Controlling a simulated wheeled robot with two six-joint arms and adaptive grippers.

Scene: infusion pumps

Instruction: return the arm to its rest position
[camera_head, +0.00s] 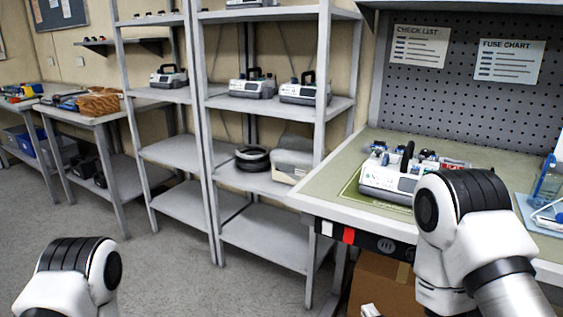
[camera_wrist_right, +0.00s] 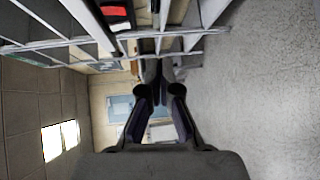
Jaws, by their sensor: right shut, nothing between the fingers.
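My right gripper (camera_wrist_right: 159,85) shows in the right wrist view, its dark fingers close together with nothing seen between them. It is in free space, clear of the bench and shelves. In the head view, my white and black right arm stands at the right, in front of the workbench (camera_head: 325,205), and hides part of it. My right gripper's fingers cannot be made out there. Part of my left arm shows at the lower left; its gripper is out of view.
A white infusion pump (camera_head: 387,180) stands on a green mat (camera_head: 353,193) on the workbench, partly behind my right arm. A grey shelf rack (camera_head: 270,218) with more pumps (camera_head: 252,87) stands left of it. A cardboard box (camera_head: 383,280) is under the bench. Floor (camera_head: 180,265) at left is clear.

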